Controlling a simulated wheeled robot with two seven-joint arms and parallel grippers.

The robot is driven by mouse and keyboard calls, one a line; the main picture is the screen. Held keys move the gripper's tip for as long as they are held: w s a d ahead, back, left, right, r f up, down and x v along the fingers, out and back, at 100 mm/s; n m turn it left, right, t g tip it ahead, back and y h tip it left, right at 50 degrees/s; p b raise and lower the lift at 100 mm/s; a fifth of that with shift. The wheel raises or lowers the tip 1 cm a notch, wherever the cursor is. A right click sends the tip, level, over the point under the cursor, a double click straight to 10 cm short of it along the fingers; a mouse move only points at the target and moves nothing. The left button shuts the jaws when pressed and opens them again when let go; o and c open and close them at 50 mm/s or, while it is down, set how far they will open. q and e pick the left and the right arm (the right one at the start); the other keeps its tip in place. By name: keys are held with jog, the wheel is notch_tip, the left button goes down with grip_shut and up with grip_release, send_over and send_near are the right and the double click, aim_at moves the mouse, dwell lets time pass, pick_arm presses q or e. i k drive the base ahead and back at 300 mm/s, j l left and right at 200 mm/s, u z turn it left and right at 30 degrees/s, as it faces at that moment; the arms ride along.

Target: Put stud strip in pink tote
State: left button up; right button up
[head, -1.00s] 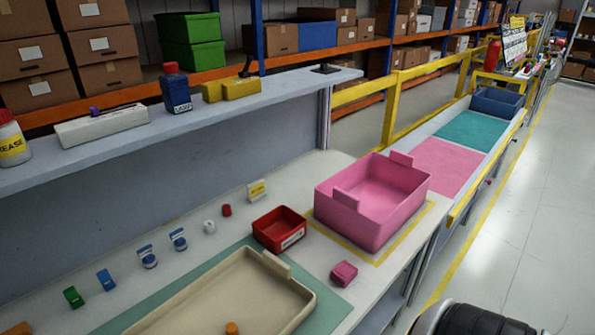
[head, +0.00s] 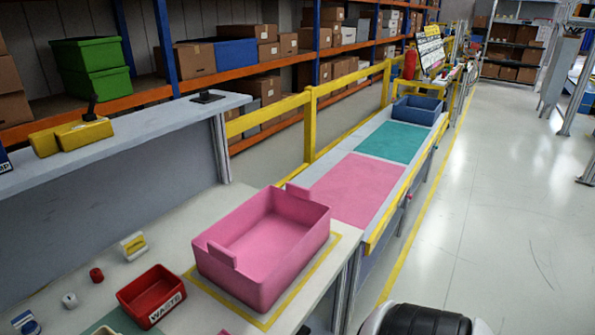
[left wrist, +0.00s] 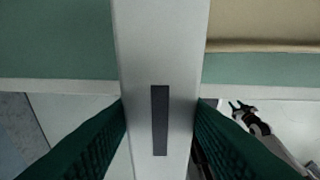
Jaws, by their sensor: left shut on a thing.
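The pink tote (head: 275,277) stands upright on the bench in the head view, inside a yellow outline, and its visible inside is empty. My left gripper (left wrist: 160,120) shows in the left wrist view with its dark green fingers shut on both sides of a long pale grey strip (left wrist: 160,50). I take this to be the stud strip; it has a dark slot in its face. The tote is not in the left wrist view. My right gripper (left wrist: 243,108) shows small at the lower right there; its jaw opening is too small to tell. Neither gripper is in the head view.
A red waste bin (head: 152,299) stands left of the tote. Small items lie farther left, including a yellow-and-white block (head: 133,245). A raised shelf (head: 150,125) runs behind. A pink mat (head: 355,190), a teal mat (head: 390,143) and a blue bin (head: 418,110) lie beyond the tote.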

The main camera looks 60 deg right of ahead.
aim_at(270, 263)
jog(key=k+l, duration=0.1)
jog(key=l, duration=0.5)
jog(key=k+l, duration=0.1)
jog(key=l, duration=0.5)
jog(key=k+l, duration=0.1)
jog(key=l, duration=0.55)
jog(key=k+l, duration=0.1)
jog(key=l, duration=0.5)
